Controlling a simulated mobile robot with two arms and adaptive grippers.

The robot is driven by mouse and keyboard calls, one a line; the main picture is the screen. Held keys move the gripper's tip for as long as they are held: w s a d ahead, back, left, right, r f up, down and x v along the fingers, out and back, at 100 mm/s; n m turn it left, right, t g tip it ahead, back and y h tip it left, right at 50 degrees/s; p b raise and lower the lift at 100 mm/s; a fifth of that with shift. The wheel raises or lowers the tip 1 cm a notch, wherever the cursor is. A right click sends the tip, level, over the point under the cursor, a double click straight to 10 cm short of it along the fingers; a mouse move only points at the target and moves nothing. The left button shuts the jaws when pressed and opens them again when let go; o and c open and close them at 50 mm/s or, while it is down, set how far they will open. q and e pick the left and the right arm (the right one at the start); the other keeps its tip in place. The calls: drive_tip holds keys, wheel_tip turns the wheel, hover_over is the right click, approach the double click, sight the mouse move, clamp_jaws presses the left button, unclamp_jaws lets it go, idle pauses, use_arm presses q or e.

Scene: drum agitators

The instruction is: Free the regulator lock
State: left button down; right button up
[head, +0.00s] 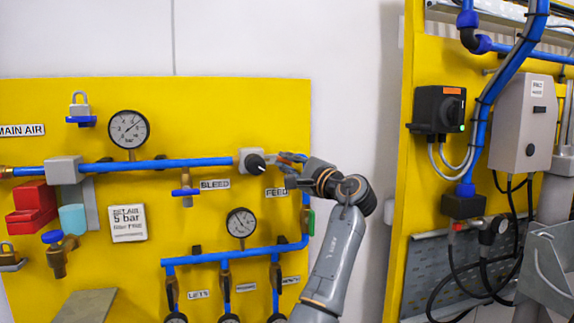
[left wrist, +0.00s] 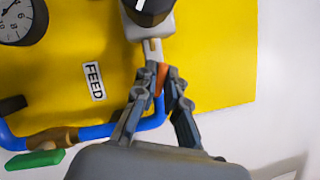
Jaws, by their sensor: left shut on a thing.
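The regulator (head: 252,160) is a light grey block with a black knob on the blue air line, left of my gripper in the head view. In the left wrist view the regulator (left wrist: 147,22) is at the top, with a pale tab (left wrist: 152,49) pointing down from it. A small orange-red piece, seemingly the regulator lock (left wrist: 162,76), lies by the end of this tab. My left gripper (left wrist: 159,84) is shut on this orange-red piece, and its fingers hide part of it. The left gripper (head: 290,164) also shows in the head view, just right of the knob.
A FEED label (head: 276,192) and blue pipe (head: 235,254) lie below the gripper. Gauges (head: 128,129) and an open-looking padlock (head: 80,106) are on the left of the yellow board. A second board with a grey box (head: 522,125) stands at the right.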

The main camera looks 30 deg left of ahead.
use_arm(q)
drive_tip(key=n+g+h+p, duration=0.1)
drive_tip(key=n, duration=0.3)
drive_tip(key=shift+n, duration=0.3)
drive_tip(key=shift+h, duration=0.3)
drive_tip(key=c, duration=1.4)
unclamp_jaws()
drive_tip(key=v, duration=1.2)
drive_tip(key=shift+w, duration=0.15)
